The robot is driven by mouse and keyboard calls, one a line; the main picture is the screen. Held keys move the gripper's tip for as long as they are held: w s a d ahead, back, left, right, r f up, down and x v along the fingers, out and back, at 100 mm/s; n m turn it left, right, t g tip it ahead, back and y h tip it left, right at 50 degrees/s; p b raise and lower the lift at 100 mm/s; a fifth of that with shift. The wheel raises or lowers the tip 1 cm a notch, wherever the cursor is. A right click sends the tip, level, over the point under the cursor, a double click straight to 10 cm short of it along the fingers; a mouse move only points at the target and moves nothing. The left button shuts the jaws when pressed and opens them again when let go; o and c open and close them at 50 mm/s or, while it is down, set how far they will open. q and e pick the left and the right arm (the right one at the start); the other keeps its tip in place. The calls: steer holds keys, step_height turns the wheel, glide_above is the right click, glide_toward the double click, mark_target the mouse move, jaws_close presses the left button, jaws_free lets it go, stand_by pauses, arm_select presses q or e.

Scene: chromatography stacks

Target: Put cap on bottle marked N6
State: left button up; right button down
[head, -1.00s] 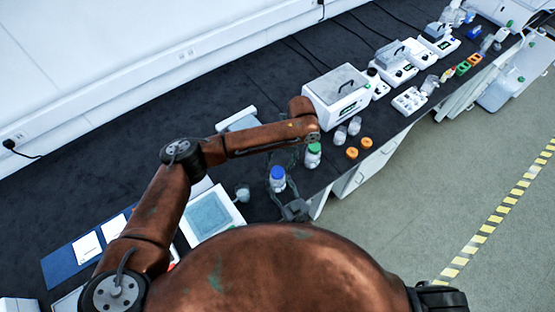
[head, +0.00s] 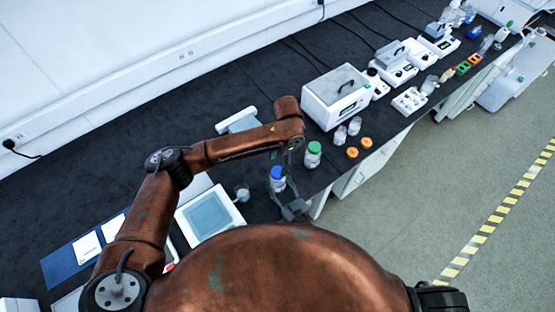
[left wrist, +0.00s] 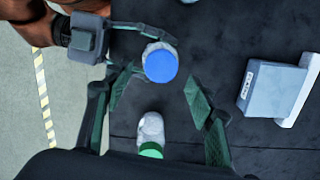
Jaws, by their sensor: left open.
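A bottle with a blue cap (head: 277,173) stands near the bench's front edge; its cap (left wrist: 160,65) also shows in the left wrist view. My left gripper (left wrist: 160,92) is open, its fingers on either side of that cap in the picture; I cannot tell whether they touch it. My right gripper (head: 295,210) is low beside the bottle. In the left wrist view, one of its fingers (left wrist: 145,28) reaches along the bottle; its grip is unclear. A green-capped bottle (head: 313,154) stands to the right. Two orange caps (head: 352,153) (head: 366,142) lie on the bench. No N6 marking is readable.
Two clear bottles (head: 340,134) (head: 354,126) stand near a white box-shaped device (head: 336,97). A small beaker (head: 242,192) and a white-framed plate (head: 210,212) are on the left. A grey-white device (left wrist: 272,92) lies behind. The dark bench has free room at the back.

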mark_target(277, 171)
arm_select(q)
steer(key=n, duration=0.4)
steer(key=shift+r, duration=0.15)
steer(key=n, duration=0.4)
steer(key=shift+a+r+h, duration=0.15)
steer(key=shift+r+h, duration=0.05)
steer(key=shift+h, duration=0.2)
steer(key=n, duration=0.7)
steer(key=shift+a+r+t, duration=0.1)
steer(key=shift+r+t, duration=0.3)
steer(key=shift+f, duration=4.05)
steer(key=shift+c, duration=0.2)
